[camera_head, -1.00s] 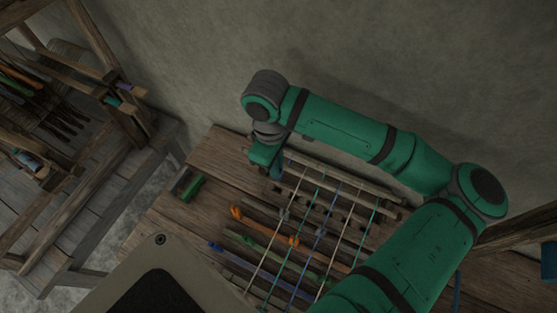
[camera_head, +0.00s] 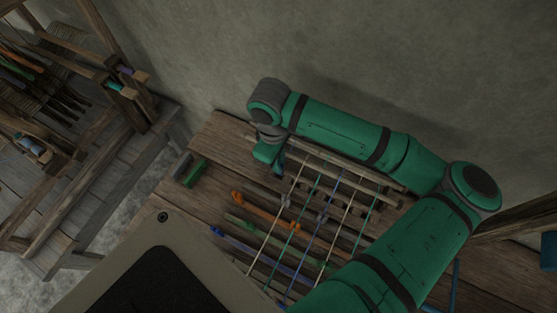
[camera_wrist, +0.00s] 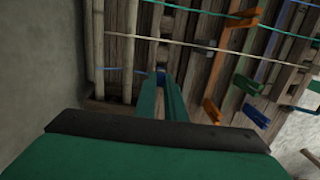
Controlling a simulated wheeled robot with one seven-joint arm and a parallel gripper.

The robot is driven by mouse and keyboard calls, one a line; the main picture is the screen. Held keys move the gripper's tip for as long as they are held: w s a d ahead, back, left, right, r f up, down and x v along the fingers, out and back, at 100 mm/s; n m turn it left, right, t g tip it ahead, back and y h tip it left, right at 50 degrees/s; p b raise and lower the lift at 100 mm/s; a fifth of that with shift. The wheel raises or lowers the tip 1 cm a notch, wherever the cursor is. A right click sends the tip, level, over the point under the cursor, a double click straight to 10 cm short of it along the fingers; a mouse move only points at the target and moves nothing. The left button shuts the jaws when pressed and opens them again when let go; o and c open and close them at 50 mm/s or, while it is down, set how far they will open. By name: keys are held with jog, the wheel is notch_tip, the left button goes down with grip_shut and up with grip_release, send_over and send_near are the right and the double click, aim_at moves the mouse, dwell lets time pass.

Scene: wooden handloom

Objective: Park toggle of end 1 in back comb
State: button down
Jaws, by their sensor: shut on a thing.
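My gripper (camera_wrist: 161,80) has its two green fingers close together, pointing down at the loom. They are shut on a small bluish toggle (camera_wrist: 160,71), mostly hidden between the fingertips. A thin blue thread (camera_wrist: 122,69) runs left from the fingertips over two pale wooden bars. The back comb seems to be the dark notched wooden strip (camera_wrist: 148,50) just beyond the fingertips; whether the toggle touches it cannot be told. In the head view my gripper (camera_head: 270,158) is at the loom's back left corner, and the toggle is not clear.
Stretched white and teal threads (camera_head: 290,233) cross the loom beside the gripper. Orange (camera_head: 262,211), green (camera_head: 250,231) and blue (camera_head: 232,241) bars lie towards the front. A green block (camera_head: 196,173) sits on the table at left. The wall stands close behind.

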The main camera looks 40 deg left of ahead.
jog(key=shift+f, duration=1.7)
jog(key=c, duration=1.7)
grip_release()
jog(key=shift+c, duration=0.2)
jog(key=shift+r, duration=0.1)
notch_tip(320, 180, up, 11)
jog(key=shift+a+f, duration=0.2)
jog(key=shift+a, duration=0.2)
